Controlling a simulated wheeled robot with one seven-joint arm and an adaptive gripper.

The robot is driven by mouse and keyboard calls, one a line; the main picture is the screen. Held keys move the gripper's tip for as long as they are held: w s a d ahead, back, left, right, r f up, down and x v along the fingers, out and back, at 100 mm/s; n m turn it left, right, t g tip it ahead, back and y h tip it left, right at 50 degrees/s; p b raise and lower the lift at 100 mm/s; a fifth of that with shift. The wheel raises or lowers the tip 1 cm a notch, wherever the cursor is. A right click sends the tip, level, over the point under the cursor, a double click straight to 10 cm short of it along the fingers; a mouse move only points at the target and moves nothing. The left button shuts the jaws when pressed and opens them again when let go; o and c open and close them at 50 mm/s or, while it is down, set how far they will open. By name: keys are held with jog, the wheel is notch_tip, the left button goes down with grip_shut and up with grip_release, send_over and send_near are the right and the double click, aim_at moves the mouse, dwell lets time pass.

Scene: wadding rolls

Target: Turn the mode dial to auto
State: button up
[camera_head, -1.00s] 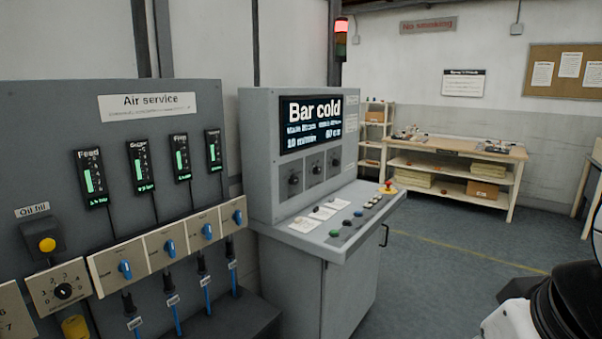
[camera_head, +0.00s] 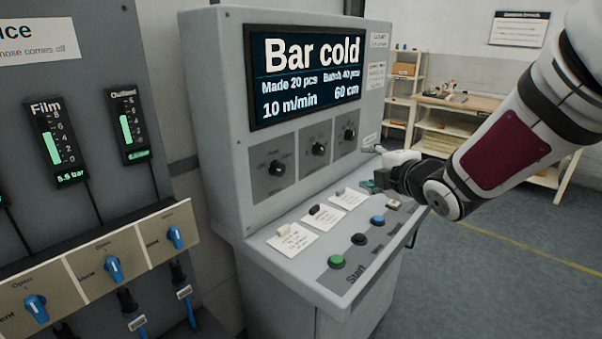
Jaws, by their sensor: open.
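Three black dials sit in a row on dark plates on the console's upright face: a left dial (camera_head: 277,168), a middle dial (camera_head: 319,149) and a right dial (camera_head: 349,134). Their small lettering is too blurred to tell which is the mode dial or where auto lies. My gripper (camera_head: 372,173) is open at the right end of the console, in front of the face and low over the sloping desk. It is to the right of and below the right dial, apart from all three dials. My arm comes in from the right and hides the desk's far right end.
The console screen (camera_head: 306,75) reads "Bar cold". On the desk are a green Start button (camera_head: 337,262), a black button (camera_head: 359,239), a blue button (camera_head: 377,220) and small switches with paper cards. An air service panel (camera_head: 84,135) stands left. Open floor lies right.

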jog(key=w+a+f+n+y, duration=0.3)
jog(key=a+f+n+y, duration=0.1)
jog(key=a+f+n, duration=0.15)
jog(key=n+g+y+b, duration=0.1)
jog(key=n+y, duration=0.4)
jog(key=n, duration=0.1)
send_near(282, 170)
jog(key=shift+h, duration=0.3)
jog(key=x, duration=0.9)
jog(key=shift+s+a+r, duration=0.1)
jog(key=shift+s+r, duration=0.1)
jog(key=shift+r, duration=0.05)
jog(key=c, duration=1.2)
